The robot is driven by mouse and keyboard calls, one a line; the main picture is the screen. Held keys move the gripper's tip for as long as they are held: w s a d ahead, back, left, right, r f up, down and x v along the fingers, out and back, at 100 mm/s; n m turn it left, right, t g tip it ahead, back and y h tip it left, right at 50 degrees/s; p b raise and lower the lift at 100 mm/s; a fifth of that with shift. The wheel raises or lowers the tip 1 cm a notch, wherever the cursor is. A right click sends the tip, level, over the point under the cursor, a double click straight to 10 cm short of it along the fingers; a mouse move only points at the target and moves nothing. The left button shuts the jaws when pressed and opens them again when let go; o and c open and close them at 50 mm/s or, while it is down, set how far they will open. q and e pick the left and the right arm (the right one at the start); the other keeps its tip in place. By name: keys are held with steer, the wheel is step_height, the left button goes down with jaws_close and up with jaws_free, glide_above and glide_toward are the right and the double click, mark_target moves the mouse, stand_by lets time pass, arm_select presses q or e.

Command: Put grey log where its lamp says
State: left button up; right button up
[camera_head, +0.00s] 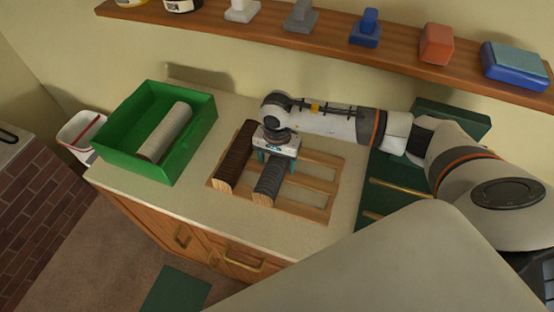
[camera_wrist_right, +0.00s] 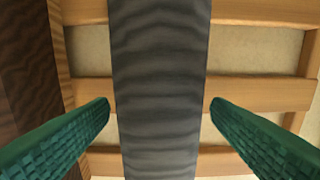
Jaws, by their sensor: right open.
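The grey log (camera_head: 270,181) lies in a slot of a slatted wooden rack (camera_head: 315,187) on the counter. In the right wrist view the grey log (camera_wrist_right: 160,80) runs up the middle of the picture. My right gripper (camera_head: 272,160) is above it with its green fingers (camera_wrist_right: 160,108) apart, one on each side of the log, with gaps showing. A dark brown log (camera_head: 236,157) lies beside it on the left. A pale log (camera_head: 166,131) lies in the green box (camera_head: 190,159) at the left. I see no lamp clearly. My left gripper is out of view.
A white bin (camera_head: 77,134) stands left of the counter (camera_head: 215,222). A wooden shelf (camera_head: 330,42) with several items runs along the wall behind. A dark green cabinet (camera_head: 378,197) with brass handles is right of the rack.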

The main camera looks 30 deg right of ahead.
mark_target(277, 159)
steer(key=shift+r, duration=0.25)
step_height(277, 159, up, 12)
steer(key=b, duration=0.3)
steer(key=shift+b, duration=0.4)
steer(key=shift+f, duration=0.2)
